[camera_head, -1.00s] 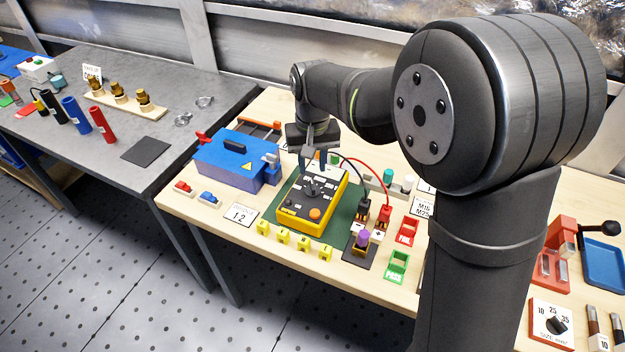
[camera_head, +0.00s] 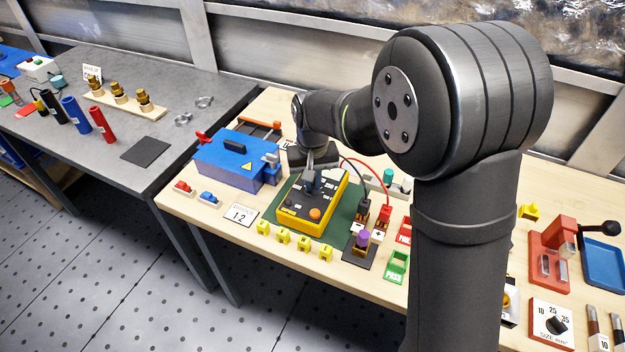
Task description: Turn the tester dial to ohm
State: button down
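The yellow tester (camera_head: 301,220) with a dark face lies on a green mat (camera_head: 341,228) on the wooden bench. It has an orange button (camera_head: 315,214) near its front. My gripper (camera_head: 311,188) points down over the dial area in the upper part of the tester's face. The fingers cover the dial, so its pointer and the marks around it are hidden. I cannot tell whether the fingers are open or shut on the dial. Black and red leads run from behind the tester to a black plug (camera_head: 363,207) and a red plug (camera_head: 384,216).
A blue box (camera_head: 230,165) stands left of the tester, with a card (camera_head: 240,215) in front of it. A purple-topped part (camera_head: 362,240) and a green PASS frame (camera_head: 397,264) stand to the right.

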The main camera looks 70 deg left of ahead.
jog(key=shift+n, duration=0.4)
jog(key=n, duration=0.5)
jog(key=shift+n, duration=0.4)
dwell(0.4)
jog(key=c, duration=1.5)
grip_release()
jog(key=shift+r, duration=0.1)
notch_tip(320, 180, up, 17)
jog(key=shift+r, duration=0.15)
notch_tip(320, 180, down, 18)
jog(key=shift+r, duration=0.25)
